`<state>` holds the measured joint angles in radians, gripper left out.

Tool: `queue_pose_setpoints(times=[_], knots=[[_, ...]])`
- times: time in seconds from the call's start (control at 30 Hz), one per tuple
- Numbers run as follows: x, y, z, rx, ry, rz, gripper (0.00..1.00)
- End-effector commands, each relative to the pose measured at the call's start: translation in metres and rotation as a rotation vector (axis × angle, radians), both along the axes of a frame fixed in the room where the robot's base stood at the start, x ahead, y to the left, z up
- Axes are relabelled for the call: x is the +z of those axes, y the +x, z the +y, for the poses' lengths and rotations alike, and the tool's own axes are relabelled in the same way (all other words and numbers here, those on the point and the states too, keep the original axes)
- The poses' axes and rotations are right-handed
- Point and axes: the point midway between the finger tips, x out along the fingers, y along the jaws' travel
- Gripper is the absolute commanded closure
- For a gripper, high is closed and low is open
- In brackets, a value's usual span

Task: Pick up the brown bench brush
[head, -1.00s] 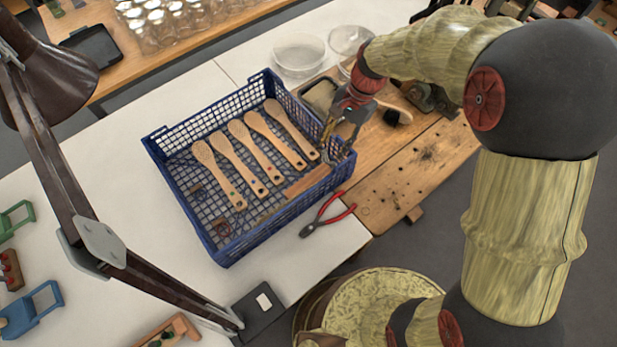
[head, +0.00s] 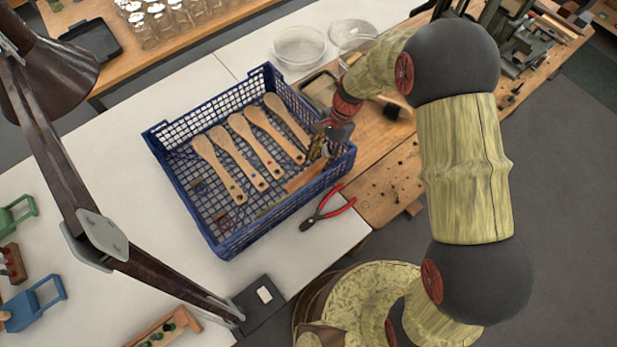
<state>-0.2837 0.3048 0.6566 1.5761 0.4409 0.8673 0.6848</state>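My gripper (head: 319,152) points down into the right end of the blue crate (head: 205,238), close to its right wall. A flat brown wooden piece (head: 303,179) lies in the crate just below the fingertips; it may be the brown bench brush, but I see no bristles clearly. I cannot tell whether the fingers touch it. The fingers are small and partly hidden, so their opening is unclear. A dark-bristled brush-like item (head: 393,109) lies on the wooden bench right of the crate, partly hidden by my arm.
Several pale wooden paddles (head: 232,158) lie side by side in the crate, left of my gripper. Red-handled pliers (head: 328,210) lie in front of the crate. Clear round dishes (head: 299,46) stand behind it. A lamp arm (head: 60,160) crosses the left side.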

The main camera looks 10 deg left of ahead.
Motion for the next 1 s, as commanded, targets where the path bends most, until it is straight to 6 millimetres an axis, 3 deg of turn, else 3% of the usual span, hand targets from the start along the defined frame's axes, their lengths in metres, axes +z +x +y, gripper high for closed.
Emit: queue_pose_setpoints(times=[0.4,0.77,1.0], knots=[[-0.060,-0.019,0.017,0.001,-0.001,0.002,0.61],[-0.066,-0.021,0.018,0.000,0.000,0.001,0.61],[-0.066,-0.021,0.018,0.000,0.000,0.001,0.74]])
